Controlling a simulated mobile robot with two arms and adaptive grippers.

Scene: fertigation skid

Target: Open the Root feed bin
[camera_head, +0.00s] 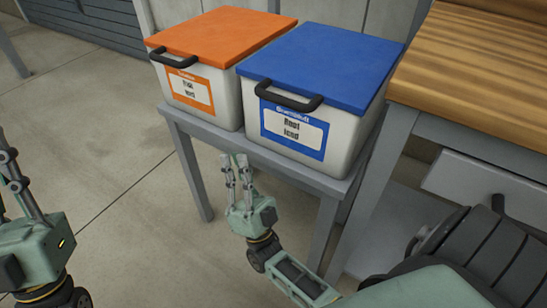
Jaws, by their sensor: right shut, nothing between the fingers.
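The Root feed bin (343,146) is a white box with a blue lid (323,64), a black front handle (288,97) and a blue-bordered label reading "Root feed". Its lid is down. My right gripper (235,160) is shut and empty, fingers pointing up, in front of the bin stand and below the bins. It appears apart from the bin and its handle. My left gripper (7,168) is at the lower left edge, far from the bin. Part of it is cut off, so its opening is unclear.
A second white bin (226,98) with an orange lid (222,34) and black handle stands left of the Root feed bin. Both rest on a grey stand (255,160). A wooden-topped bench (480,62) with a drawer stands close on the right.

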